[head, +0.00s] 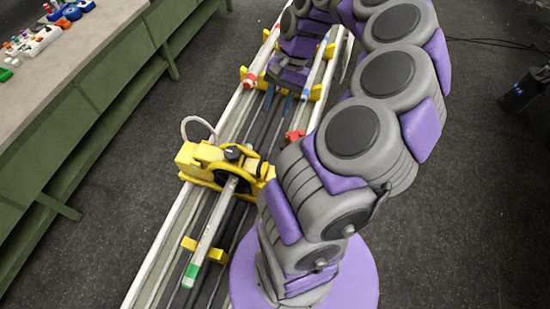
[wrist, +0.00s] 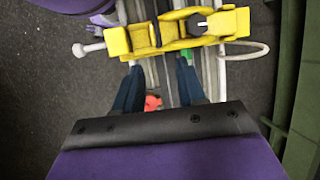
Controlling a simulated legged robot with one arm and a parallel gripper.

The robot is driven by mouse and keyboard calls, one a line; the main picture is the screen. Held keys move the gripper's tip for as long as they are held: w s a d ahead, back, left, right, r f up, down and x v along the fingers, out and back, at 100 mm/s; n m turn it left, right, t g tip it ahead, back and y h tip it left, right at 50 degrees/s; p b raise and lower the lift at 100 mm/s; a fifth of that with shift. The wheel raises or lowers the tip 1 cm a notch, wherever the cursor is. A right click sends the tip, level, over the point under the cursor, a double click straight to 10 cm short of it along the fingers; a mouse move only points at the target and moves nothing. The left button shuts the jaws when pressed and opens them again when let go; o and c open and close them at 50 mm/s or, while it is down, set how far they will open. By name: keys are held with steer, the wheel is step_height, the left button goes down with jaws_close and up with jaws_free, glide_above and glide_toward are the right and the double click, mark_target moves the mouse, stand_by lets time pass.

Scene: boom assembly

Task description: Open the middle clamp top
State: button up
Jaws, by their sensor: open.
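More yellow supports (head: 250,80) with red and blue parts stand farther along the rails. A red part (head: 295,135) sits at the right rail. A green-framed bench (head: 80,70) with small coloured items is on the left.

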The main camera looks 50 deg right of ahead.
glide_toward(262, 160)
steer(key=x, duration=0.6)
steer(key=shift+a+f+p, duration=0.25)
steer(key=shift+f+p, duration=0.1)
steer(key=shift+f, duration=0.6)
steer(key=shift+a, duration=0.15)
steer(key=shift+a, duration=0.15)
steer(key=shift+c, duration=0.9)
jaws_close()
